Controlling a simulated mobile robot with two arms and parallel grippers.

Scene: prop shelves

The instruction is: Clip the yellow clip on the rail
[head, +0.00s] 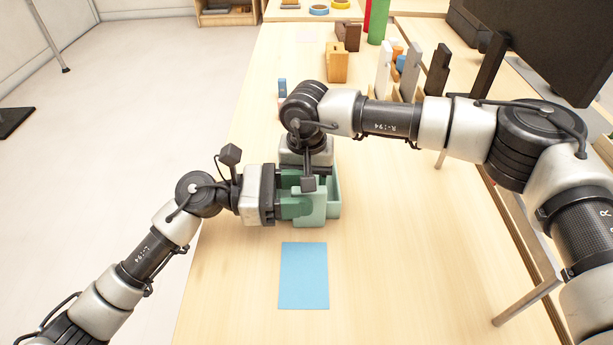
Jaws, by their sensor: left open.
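I cannot make out the yellow clip or the rail in the head view; my arms cover part of the table. My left gripper (298,195) comes in from the left, open, at a pale green box (334,196). Its fingers reach the box's near left side, and I cannot tell whether they touch it. My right gripper (307,165) points down over the back of the same box. Its jaws are hidden behind its own arm and the box, so its state and anything in it do not show.
A blue mat (304,276) lies in front of the box. A wooden block (338,66), upright grey and dark pieces, a green cylinder (378,22) and a dark screen (540,45) stand farther back. The table is clear right of the mat.

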